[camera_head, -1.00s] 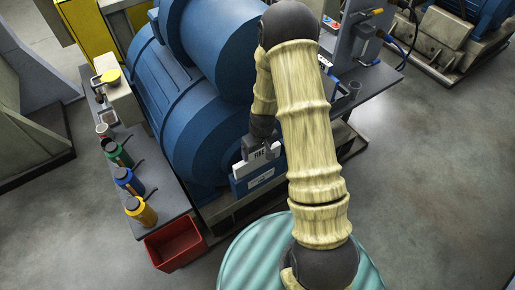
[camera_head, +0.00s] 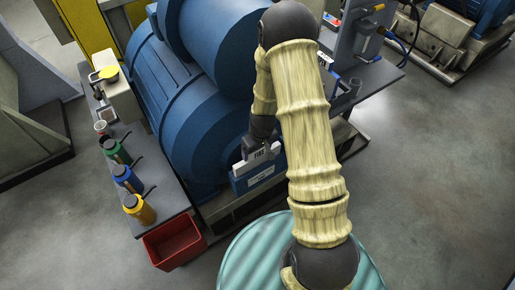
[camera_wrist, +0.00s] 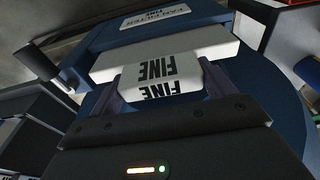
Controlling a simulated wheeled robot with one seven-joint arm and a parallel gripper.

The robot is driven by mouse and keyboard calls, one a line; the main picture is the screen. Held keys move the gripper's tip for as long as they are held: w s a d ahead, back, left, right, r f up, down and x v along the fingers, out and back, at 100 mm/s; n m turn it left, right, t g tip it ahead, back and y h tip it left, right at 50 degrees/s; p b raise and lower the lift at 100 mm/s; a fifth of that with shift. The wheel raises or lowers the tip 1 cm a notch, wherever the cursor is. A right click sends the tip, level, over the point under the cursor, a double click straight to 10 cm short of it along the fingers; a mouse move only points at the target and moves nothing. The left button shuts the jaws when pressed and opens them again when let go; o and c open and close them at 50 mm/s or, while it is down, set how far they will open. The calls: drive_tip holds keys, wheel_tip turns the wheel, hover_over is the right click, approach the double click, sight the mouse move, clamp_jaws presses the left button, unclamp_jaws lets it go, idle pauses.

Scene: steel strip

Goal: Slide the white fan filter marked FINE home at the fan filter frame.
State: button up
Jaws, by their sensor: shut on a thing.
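The white fan filter marked FINE (camera_head: 258,157) stands at the blue fan filter frame (camera_head: 262,180) on the front of the blue machine. The frame (camera_wrist: 110,38) carries a white FAN FILTER label. My gripper (camera_wrist: 160,92) is shut on the filter; in the head view my gripper (camera_head: 258,147) is at the top of the frame. The filter's lower part is hidden in the frame, and I cannot tell how deep it sits.
A grey side bench (camera_head: 160,182) at the left holds yellow (camera_head: 140,209), blue (camera_head: 128,179) and green (camera_head: 116,151) bottles. A red bin (camera_head: 174,243) stands on the floor at its near end. A teal ribbed drum (camera_head: 250,255) is in front. Open floor lies to the right.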

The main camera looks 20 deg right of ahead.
drive_tip(key=shift+f, duration=0.2)
drive_tip(key=o, duration=1)
drive_tip(key=shift+o, duration=0.2)
drive_tip(key=shift+r, duration=0.15)
wheel_tip(320, 180, up, 17)
drive_tip(key=s+b, duration=0.1)
drive_tip(key=s, duration=0.1)
drive_tip(key=shift+s+d, duration=0.25)
drive_tip(key=shift+d, duration=0.15)
drive_tip(key=shift+s, duration=0.1)
drive_tip(key=s+r+m, duration=0.3)
drive_tip(key=s+r, duration=0.2)
drive_tip(key=s, duration=0.6)
drive_tip(key=shift+s+a+m+t+h, duration=0.3)
drive_tip(key=shift+a+t, duration=0.1)
